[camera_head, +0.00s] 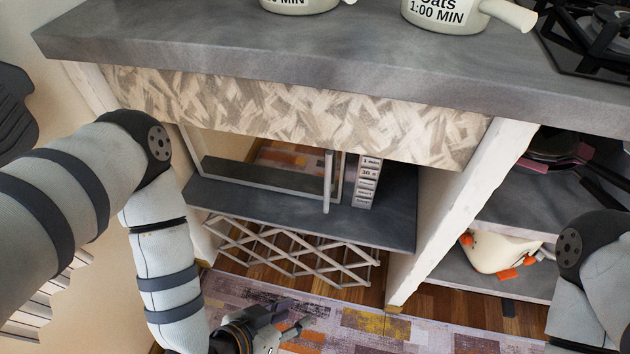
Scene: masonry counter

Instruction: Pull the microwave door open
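The microwave sits on a dark shelf under the counter, its top hidden by the patterned panel. Its door (265,191) has a pale frame and a see-through pane, with an upright bar handle (327,182) at its right side. A control strip with several buttons (366,183) stands right of the handle. The door looks shut or nearly so; I cannot tell exactly. My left gripper (290,332) is at the bottom of the view, in front of and below the microwave, apart from the handle. Its fingers look spread and empty. My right gripper is out of view; only my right arm shows at the right edge.
The grey countertop (250,50) overhangs the shelf (390,210). A lattice rack (290,258) is below it. A white post (455,210) divides it from right shelves holding pans and a white bird-like item (497,253). Two labelled pots and a stove (590,40) stand above.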

